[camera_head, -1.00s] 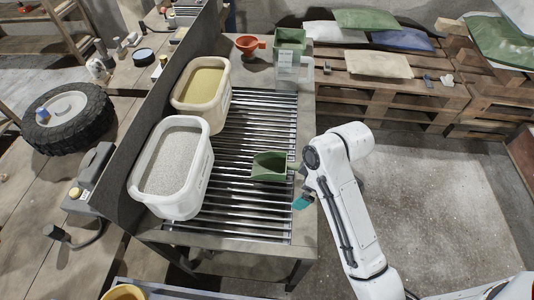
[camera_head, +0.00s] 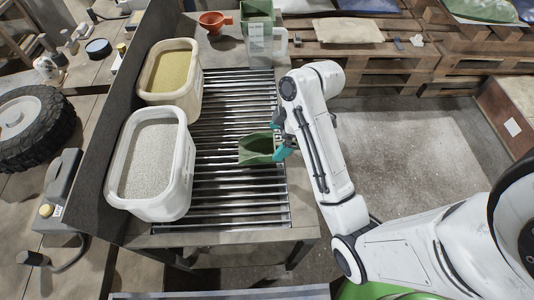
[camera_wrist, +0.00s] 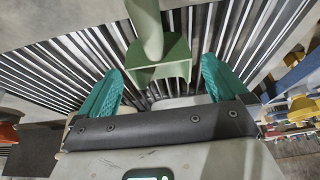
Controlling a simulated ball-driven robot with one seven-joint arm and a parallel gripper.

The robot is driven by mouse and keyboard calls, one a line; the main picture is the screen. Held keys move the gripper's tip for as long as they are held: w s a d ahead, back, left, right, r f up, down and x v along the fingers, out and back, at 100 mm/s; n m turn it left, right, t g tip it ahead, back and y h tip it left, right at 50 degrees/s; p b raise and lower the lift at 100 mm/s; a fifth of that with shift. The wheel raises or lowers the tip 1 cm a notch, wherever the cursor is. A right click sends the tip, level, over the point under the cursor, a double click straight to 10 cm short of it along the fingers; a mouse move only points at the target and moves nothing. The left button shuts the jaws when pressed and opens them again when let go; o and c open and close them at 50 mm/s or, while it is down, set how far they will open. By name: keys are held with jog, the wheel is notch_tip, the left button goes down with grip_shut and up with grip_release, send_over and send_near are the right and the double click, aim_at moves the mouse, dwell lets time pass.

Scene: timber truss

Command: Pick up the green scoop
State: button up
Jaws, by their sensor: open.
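The green scoop (camera_head: 257,149) lies on the slatted metal rack of the bench, right of the white tubs. Its broad bowl points left in the head view. My gripper (camera_head: 281,146) is at the scoop's right end, and its teal fingers are spread. In the wrist view, the scoop (camera_wrist: 160,63) shows between the two teal fingers of my gripper (camera_wrist: 163,68), with its pale green handle rising toward the top edge. Both fingers look apart from the scoop, with slats visible in the gaps. My arm and fingers hide part of the handle in the head view.
A white tub (camera_head: 186,178) of grey grains and a cream tub (camera_head: 196,80) of yellow grains stand left on the rack. An orange funnel (camera_head: 214,20) and a green-and-clear container (camera_head: 258,38) stand at the back. The slats (camera_head: 235,190) in front of the scoop are bare.

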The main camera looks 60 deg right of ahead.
aim_at(276, 144)
jog(key=x, duration=0.4)
jog(key=shift+s+d+f, duration=0.1)
jog(key=shift+s+d, duration=0.1)
jog(key=shift+d, duration=0.1)
jog(key=shift+w+a+f, duration=0.1)
jog(key=shift+w+f, duration=0.1)
jog(key=shift+f, duration=0.4)
jog(key=shift+c, duration=0.3)
jog(key=c, duration=0.9)
